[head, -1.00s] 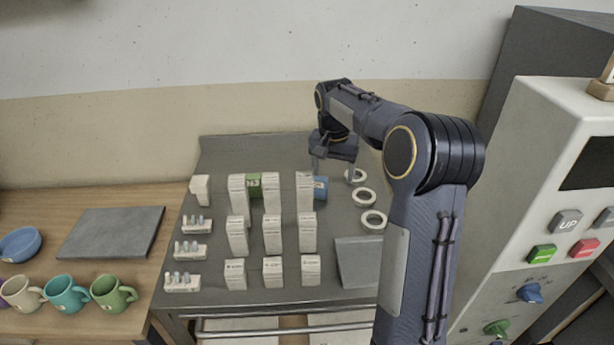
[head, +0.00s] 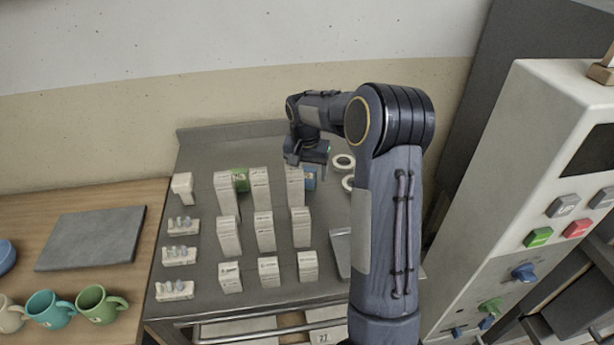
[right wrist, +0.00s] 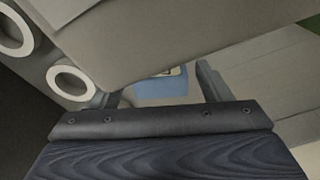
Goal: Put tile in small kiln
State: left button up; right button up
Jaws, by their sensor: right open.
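A small blue piece with a pale label (head: 310,179), which may be a tile, stands behind the back right white block on the grey worktop. A similar green piece (head: 241,180) stands between white blocks further left. My right gripper (head: 307,163) is open just above the blue piece. In the right wrist view the blue piece (right wrist: 165,86) shows between its two fingers, not visibly clamped, and a large pale block partly hides it. A white cabinet with buttons and knobs (head: 530,180) stands at the right; I cannot tell whether it is the small kiln. My left gripper is out of view.
Several tall white blocks (head: 265,232) stand in rows close to the gripper. White rings (head: 343,163) lie to its right, also in the wrist view (right wrist: 72,82). A grey slab (head: 341,250) is partly hidden by my arm. Mugs (head: 97,304) stand on the wooden table at left.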

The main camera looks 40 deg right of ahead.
jog(key=c, duration=1.2)
